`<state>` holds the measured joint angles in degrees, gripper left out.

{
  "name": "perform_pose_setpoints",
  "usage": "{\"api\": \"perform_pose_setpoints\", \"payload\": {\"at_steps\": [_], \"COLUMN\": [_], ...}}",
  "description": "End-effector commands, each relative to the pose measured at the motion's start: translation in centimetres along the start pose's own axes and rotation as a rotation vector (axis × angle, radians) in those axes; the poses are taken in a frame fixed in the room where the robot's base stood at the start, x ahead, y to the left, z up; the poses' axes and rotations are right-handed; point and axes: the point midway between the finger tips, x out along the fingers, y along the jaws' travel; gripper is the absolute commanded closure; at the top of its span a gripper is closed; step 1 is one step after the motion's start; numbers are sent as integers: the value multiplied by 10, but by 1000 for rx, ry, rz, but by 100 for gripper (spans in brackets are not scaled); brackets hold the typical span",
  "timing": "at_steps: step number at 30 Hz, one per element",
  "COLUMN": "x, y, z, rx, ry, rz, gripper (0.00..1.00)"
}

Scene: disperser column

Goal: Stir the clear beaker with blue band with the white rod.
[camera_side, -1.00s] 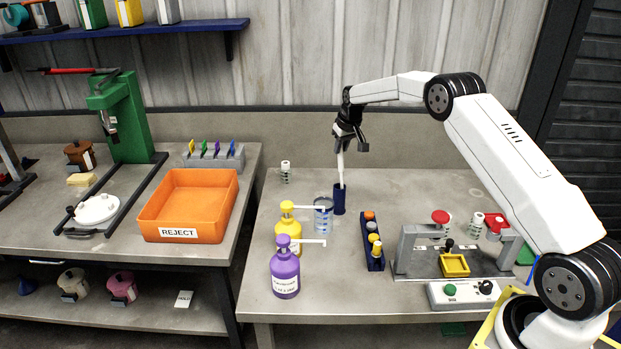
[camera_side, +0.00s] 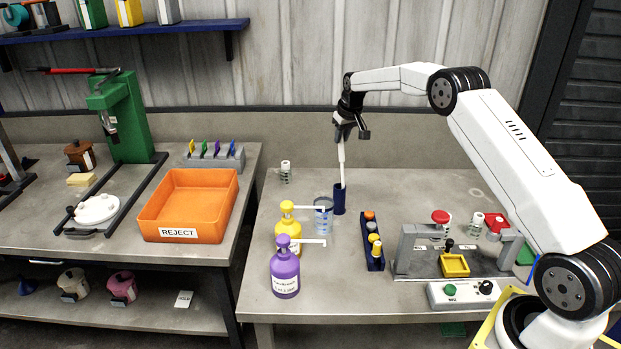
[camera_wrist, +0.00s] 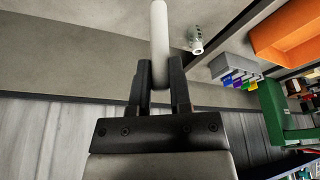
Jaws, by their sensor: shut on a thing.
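My gripper (camera_side: 343,134) is shut on the upper part of the white rod (camera_side: 342,165), above the dark blue holder (camera_side: 339,200). The rod hangs nearly upright, and its lower end is at or inside the holder's mouth. In the wrist view the white rod (camera_wrist: 159,35) stands between the two dark fingers of my gripper (camera_wrist: 158,75). The clear beaker with blue band (camera_side: 323,215) stands on the table just left of the holder and is apart from the rod. The beaker is not in the wrist view.
A yellow pump bottle (camera_side: 288,232) and a purple pump bottle (camera_side: 285,272) stand left of the beaker, their spouts reaching toward it. A blue rack (camera_side: 375,259) with several capped vials stands to the right. A small vial (camera_side: 285,172) stands behind.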

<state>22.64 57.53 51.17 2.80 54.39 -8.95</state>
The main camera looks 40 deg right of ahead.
Motion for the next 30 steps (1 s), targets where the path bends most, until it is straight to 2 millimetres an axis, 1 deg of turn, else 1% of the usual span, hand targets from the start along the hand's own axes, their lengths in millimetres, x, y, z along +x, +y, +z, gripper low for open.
{"api": "perform_pose_setpoints", "payload": {"at_steps": [30], "x": [-34], "y": [1], "z": [-12], "rx": [0], "ry": [3], "rz": [1], "gripper": [100]}}
